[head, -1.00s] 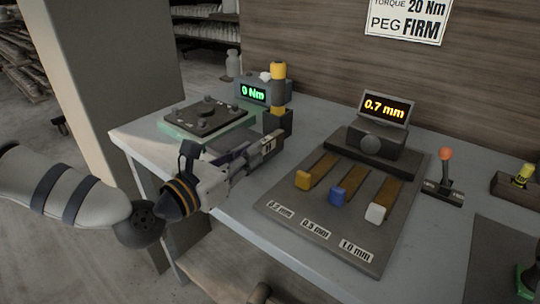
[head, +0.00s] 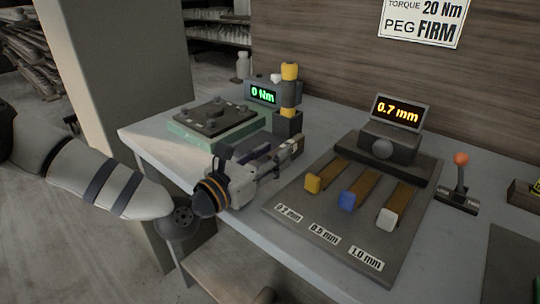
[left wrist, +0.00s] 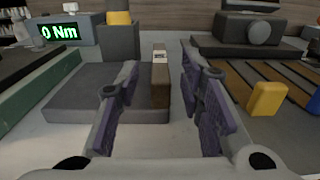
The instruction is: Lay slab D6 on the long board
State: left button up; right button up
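No slab marked D6 and no long board can be made out in either view. My left gripper (head: 288,150) is low over the bench, between the green-based fixture and the gauge plate. In the left wrist view its two purple-padded fingers (left wrist: 160,95) are apart. A narrow brown block with a small white label (left wrist: 160,75) shows in the gap between them; I cannot tell whether it is between the fingers or just beyond. It touches or stands close to a low grey block (left wrist: 75,100) on the left. My right gripper is not in view.
A green-based fixture (head: 215,139) stands at the back left, beside a "0 Nm" display (head: 263,94) and a yellow-and-dark upright tool (head: 289,85).

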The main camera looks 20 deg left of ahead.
aim_at(283, 146)
pick_arm(q)
jog(key=shift+r, duration=0.1)
